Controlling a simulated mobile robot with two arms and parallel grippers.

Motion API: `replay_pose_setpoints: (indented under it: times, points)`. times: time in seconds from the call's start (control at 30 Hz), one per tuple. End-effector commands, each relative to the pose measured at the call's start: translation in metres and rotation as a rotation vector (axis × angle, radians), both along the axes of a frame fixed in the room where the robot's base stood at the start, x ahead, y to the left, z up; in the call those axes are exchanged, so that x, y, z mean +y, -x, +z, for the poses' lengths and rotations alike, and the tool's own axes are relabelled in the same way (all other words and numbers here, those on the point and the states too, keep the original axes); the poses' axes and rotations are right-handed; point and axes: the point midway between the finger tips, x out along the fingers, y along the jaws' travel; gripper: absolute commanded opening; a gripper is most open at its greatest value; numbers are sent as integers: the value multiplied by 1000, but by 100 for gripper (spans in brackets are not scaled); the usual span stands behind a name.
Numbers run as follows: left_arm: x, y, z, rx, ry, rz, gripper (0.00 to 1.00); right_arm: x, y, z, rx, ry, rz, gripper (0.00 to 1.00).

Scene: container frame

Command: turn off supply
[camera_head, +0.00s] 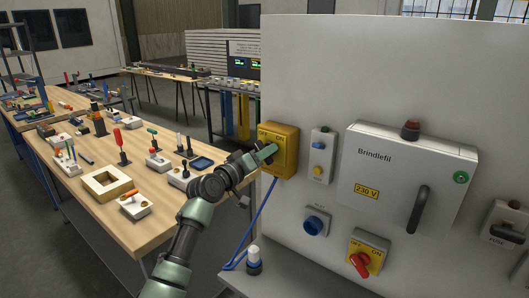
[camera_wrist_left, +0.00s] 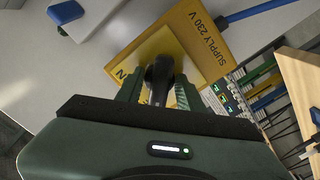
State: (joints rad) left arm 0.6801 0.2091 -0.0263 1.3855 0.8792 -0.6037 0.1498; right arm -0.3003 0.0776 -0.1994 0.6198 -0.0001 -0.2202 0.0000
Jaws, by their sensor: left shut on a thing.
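The yellow supply box (camera_head: 287,143) is on the left part of the light grey panel, with OFF and ON marked on its face. My left gripper (camera_head: 267,154) is at the front of the box. In the wrist view the left gripper (camera_wrist_left: 157,92) is shut on the black switch handle (camera_wrist_left: 160,72), one finger on each side. The gripper hides much of the handle and part of the lettering, so I cannot tell its position. My right gripper is not in view.
Right of the box are a small switch plate (camera_head: 321,156), a blue knob (camera_head: 315,225), a red rotary switch (camera_head: 361,263) and the Brindlefil cabinet (camera_head: 390,170) with a black handle (camera_head: 418,210). A wooden table (camera_head: 80,165) with several parts stands left. A blue cable (camera_head: 265,212) hangs below the box.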

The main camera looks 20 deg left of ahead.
Motion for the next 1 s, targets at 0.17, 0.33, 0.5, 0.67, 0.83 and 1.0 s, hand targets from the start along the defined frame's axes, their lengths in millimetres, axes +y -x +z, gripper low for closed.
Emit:
replay_pose_setpoints:
  times: [0.17,0.33,0.5,0.67,0.83,1.0]
  points:
    - [0,0,0,18,49,0,0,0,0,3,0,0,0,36]
    - [0,0,0,24,66,0,0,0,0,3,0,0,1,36]
    - [0,0,0,24,67,0,0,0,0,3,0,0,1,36]
    - [0,0,0,24,66,0,40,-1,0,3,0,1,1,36]
    - [0,0,0,24,65,0,42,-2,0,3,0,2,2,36]
    - [2,3,-1,22,63,1,42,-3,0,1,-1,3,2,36]
